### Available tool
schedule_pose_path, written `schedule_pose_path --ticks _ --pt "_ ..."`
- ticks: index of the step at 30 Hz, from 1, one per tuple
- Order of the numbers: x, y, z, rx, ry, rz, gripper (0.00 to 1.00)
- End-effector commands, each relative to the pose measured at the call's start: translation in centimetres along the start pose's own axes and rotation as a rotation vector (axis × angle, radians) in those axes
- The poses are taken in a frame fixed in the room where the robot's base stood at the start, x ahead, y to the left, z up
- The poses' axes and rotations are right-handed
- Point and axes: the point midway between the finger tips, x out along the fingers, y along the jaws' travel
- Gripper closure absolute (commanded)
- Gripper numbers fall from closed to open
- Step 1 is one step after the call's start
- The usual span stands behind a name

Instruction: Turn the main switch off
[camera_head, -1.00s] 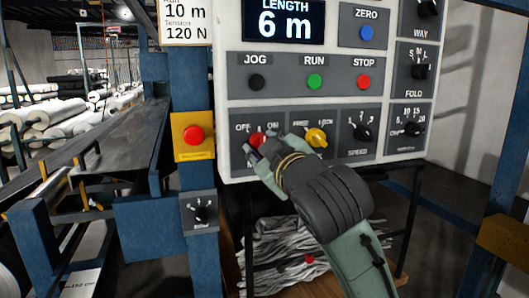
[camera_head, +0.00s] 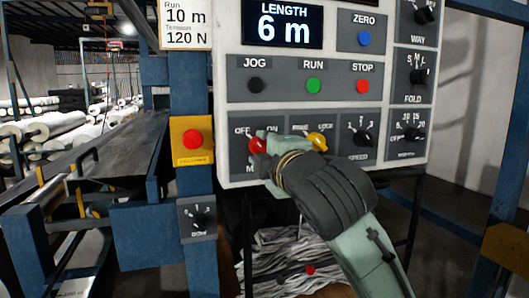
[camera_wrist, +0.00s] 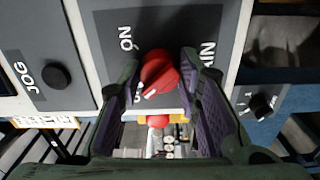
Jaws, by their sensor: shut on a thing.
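The main switch is a red rotary knob (camera_head: 257,143) at the lower left of the white control panel (camera_head: 222,100), with OFF and ON labels above it. My gripper (camera_head: 263,158) is at the knob and hides part of it and its nameplate. In the wrist view, the red knob (camera_wrist: 158,72) sits between the two dark fingers of my gripper (camera_wrist: 160,88), which are shut on it. The knob's white mark points to the lower left there, away from the ON label and towards the side of OFF. The OFF label is mostly hidden by the left finger.
A yellow knob (camera_head: 317,141) is close to the right of my gripper. JOG (camera_head: 255,85), RUN (camera_head: 313,85) and STOP (camera_head: 362,86) buttons lie above. A red emergency button (camera_head: 193,139) on a yellow box is to the left.

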Motion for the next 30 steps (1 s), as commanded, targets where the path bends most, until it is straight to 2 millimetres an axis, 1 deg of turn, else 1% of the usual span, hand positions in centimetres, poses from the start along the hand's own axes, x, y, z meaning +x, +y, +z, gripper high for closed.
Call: schedule_pose_path --ticks 9,20,21,30 --pt "-0.01 -0.03 -0.03 -0.065 0.001 -0.001 0.96" --pt "-0.01 -0.03 -0.05 -0.068 0.001 -0.001 0.96" --pt "-0.01 -0.03 -0.05 -0.068 0.001 -0.001 0.68" --pt "-0.01 -0.01 -0.02 -0.066 0.0 -0.001 0.48"
